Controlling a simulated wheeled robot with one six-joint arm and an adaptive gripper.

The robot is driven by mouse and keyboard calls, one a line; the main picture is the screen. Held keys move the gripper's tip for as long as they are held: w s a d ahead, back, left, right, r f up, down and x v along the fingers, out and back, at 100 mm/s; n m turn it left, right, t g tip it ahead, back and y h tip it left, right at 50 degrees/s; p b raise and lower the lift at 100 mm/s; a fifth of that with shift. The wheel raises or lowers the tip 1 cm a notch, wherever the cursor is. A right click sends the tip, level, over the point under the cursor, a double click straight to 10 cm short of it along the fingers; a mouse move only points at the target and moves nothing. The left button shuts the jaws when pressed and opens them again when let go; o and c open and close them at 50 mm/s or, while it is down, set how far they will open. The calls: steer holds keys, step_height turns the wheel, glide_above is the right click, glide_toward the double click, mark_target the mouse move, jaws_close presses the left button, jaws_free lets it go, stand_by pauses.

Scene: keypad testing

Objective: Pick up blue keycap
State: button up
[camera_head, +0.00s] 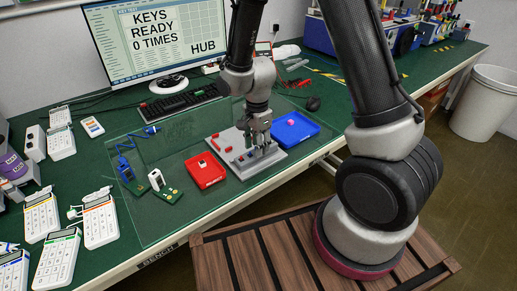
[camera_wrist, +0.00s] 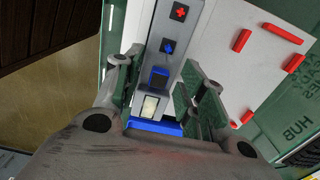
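A small dark blue keycap (camera_wrist: 158,77) sits on a grey strip of the test fixture in the wrist view, below a blue plus mark and a red plus mark. My gripper (camera_wrist: 166,85) is open above the strip, with one finger on each side of it; I cannot tell whether either finger touches the keycap. A pale cream block (camera_wrist: 150,106) and a blue edge show nearer my palm. In the head view my gripper (camera_head: 263,147) is over the grey fixture (camera_head: 239,166) and hides the keycap.
Red bars (camera_wrist: 242,40) lie on the fixture's light plate. A keyboard (camera_head: 180,103), monitor and several calculator-like devices stand around. The table's front edge is close.

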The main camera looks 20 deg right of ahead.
steer(key=c, duration=0.5)
steer(key=shift+c, duration=0.2)
step_height(320, 180, up, 15)
stand_by(0.6)
